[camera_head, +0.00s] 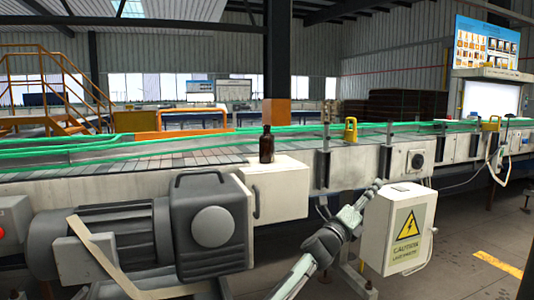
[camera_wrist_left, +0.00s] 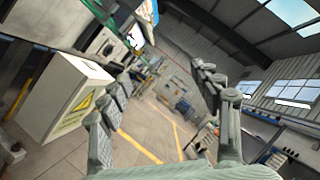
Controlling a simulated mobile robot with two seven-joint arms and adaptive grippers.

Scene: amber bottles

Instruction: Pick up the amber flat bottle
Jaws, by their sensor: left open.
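The amber flat bottle (camera_head: 266,147) is dark brown and stands upright on the top of a pale box (camera_head: 284,195) beside the conveyor in the head view. My left gripper (camera_head: 350,199) is open, below and to the right of the bottle and clearly apart from it. In the left wrist view the two fingers of my left gripper (camera_wrist_left: 163,82) are spread with nothing between them. The bottle cannot be made out in the wrist view. My right gripper is in neither view.
A grey motor housing (camera_head: 212,225) stands left of the pale box. A white electrical box (camera_head: 398,228) with a yellow warning sign is close to the right of my left gripper. The conveyor (camera_head: 150,158) with green rails runs behind. Open floor lies at the right.

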